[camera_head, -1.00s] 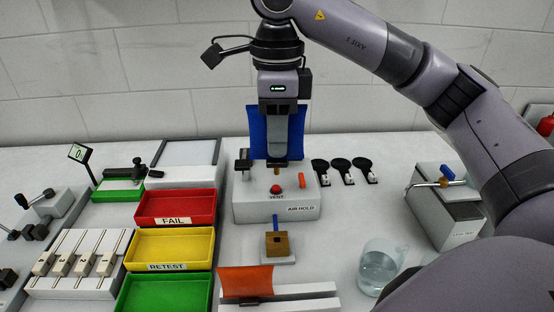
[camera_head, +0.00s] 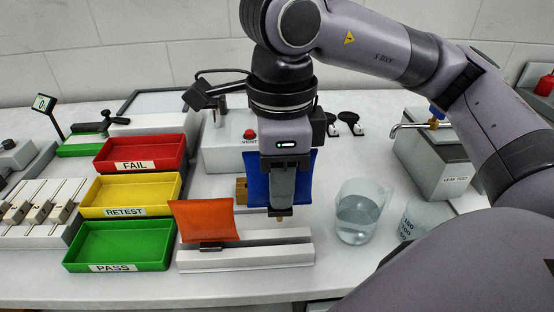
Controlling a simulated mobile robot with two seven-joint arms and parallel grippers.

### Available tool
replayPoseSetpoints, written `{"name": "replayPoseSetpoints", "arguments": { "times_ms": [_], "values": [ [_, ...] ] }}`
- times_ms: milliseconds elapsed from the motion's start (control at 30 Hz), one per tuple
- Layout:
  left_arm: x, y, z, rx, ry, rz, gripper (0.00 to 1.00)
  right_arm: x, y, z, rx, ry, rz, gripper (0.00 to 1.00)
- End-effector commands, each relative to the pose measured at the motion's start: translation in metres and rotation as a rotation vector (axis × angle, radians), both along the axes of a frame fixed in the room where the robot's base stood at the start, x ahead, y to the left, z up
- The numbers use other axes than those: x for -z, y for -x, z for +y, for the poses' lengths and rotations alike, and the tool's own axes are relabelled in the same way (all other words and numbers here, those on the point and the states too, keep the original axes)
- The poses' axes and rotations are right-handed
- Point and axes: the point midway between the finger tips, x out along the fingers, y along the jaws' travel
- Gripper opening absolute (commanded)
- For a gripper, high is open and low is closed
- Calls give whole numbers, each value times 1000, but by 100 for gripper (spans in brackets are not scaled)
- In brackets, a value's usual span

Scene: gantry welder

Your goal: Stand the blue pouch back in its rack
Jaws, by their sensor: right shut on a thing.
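The blue pouch (camera_head: 308,178) hangs upright in my right gripper (camera_head: 281,200), which is shut on it. The gripper covers the middle of the pouch. The rack (camera_head: 245,262) is a low, pale slotted block at the front of the bench, with an orange pouch (camera_head: 202,221) standing in its left part. In the picture the blue pouch is above the right part of the rack, right of the orange pouch. I cannot tell its exact height over the slot or whether its lower edge touches anything. My left gripper is not in view.
The red FAIL tray (camera_head: 184,150), yellow RETEST tray (camera_head: 87,199) and green PASS tray (camera_head: 75,250) stand left. A water beaker (camera_head: 361,212) stands close right of the rack. The air-hold box (camera_head: 222,158) with its red button is behind the pouch.

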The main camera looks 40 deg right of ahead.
Motion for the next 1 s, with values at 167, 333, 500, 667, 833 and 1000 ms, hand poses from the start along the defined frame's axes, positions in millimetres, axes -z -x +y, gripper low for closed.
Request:
{"name": "replayPoseSetpoints", "arguments": {
  "times_ms": [167,333,500,667,833,1000],
  "values": [
    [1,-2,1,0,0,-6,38,5,0,0,1,-1,1,0],
    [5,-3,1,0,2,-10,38,15,0,0,1,-1,1,0],
    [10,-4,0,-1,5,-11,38,27,0,-1,3,0,1,0],
    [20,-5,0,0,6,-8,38,40,0,0,2,0,0,0],
    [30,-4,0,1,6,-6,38,47,0,0,0,-1,-1,0],
    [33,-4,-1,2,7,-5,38,49,0,0,0,-1,-1,0]
  ]
}}
